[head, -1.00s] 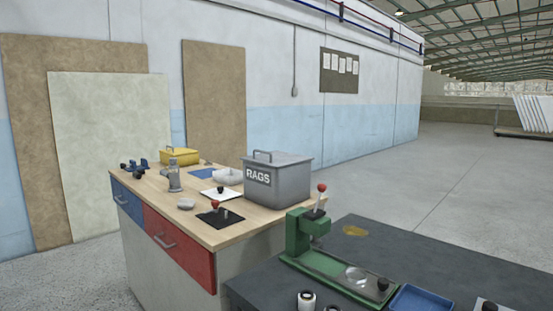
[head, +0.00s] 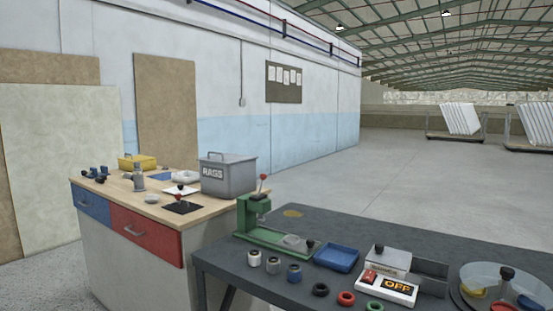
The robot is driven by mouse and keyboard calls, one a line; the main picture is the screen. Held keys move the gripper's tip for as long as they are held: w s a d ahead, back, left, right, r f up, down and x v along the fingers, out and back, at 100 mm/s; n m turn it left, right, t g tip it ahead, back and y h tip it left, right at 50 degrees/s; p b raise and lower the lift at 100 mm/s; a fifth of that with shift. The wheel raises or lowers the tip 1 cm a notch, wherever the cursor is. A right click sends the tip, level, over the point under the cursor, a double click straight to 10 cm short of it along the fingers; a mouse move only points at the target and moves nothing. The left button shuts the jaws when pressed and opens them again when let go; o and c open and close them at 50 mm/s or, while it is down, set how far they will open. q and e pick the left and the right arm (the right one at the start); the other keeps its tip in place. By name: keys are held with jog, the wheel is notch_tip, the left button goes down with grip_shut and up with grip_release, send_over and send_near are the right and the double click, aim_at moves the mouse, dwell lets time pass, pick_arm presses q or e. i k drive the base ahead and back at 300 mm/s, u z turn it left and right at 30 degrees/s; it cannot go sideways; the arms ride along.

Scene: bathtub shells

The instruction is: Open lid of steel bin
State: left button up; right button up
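The steel bin (head: 229,178) is a grey box marked RAGS. It stands near the right end of the wooden-topped workbench (head: 112,191). Its grey lid (head: 231,160) is shut and has a handle on top. The bin's lower right part is close behind the green press in this view. Neither of my grippers shows in the head view.
A dark table (head: 341,232) in front on the right holds a green press (head: 256,228), a blue tray (head: 337,258), an OFF switch box (head: 387,287) and several small parts. A yellow box (head: 137,162) sits at the bench's back. Open floor (head: 440,170) lies at the right.

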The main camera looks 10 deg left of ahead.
aim_at(227, 159)
jog(key=u, duration=1.25)
jog(key=i, duration=0.85)
jog(key=z, duration=0.1)
